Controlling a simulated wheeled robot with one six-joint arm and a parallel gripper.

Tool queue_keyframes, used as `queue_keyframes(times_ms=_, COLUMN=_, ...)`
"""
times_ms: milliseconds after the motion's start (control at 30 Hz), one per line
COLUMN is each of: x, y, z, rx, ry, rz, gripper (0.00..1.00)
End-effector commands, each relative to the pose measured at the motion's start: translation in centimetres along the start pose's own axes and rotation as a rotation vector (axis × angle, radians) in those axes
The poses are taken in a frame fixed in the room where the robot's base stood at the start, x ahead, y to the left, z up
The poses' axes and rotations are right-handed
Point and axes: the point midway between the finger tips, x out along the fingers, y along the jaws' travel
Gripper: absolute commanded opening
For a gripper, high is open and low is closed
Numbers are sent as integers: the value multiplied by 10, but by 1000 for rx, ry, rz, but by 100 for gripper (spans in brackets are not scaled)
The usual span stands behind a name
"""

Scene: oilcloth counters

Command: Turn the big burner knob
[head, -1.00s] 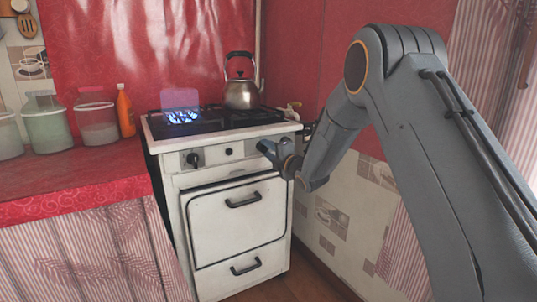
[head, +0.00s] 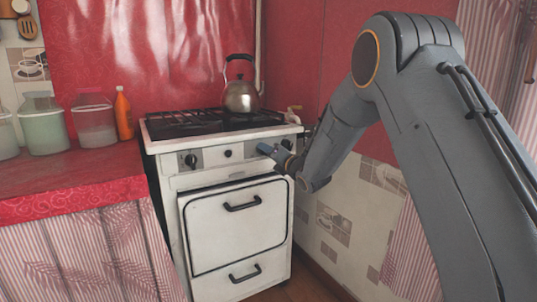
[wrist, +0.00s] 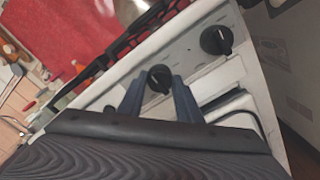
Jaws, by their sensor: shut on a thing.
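The white stove (head: 237,225) stands against the red wall, with a row of dark knobs on its front panel. My gripper (head: 263,148) is at the right part of that panel. In the wrist view its two fingers are shut on a round black knob (wrist: 159,76), the big burner knob, one finger on each side. In the head view my gripper hides this knob. Another black knob (wrist: 216,40) sits to its right in the wrist view, apart from the fingers. A left knob (head: 192,160) and a small middle knob (head: 228,152) show in the head view. No flame shows on the burners.
A metal kettle (head: 240,95) stands at the back right of the stove top. The oven door handle (head: 242,206) sticks out below the panel. Jars and an orange bottle (head: 123,113) stand on the red counter (head: 70,180) at left. The tiled wall (head: 345,215) is close on the right.

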Motion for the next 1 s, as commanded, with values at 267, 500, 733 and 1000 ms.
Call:
queue_keyframes(times_ms=267, x=0, y=-1, z=-2, rx=-8, ry=3, rz=-2, gripper=9)
queue_keyframes(times_ms=500, x=0, y=-1, z=-2, rx=-7, ry=3, rz=-2, gripper=47)
queue_keyframes(times_ms=733, x=0, y=-1, z=-1, rx=-7, ry=1, rz=-1, gripper=50)
queue_keyframes(times_ms=1000, x=-18, y=0, z=0, rx=-6, ry=2, rz=-3, gripper=50)
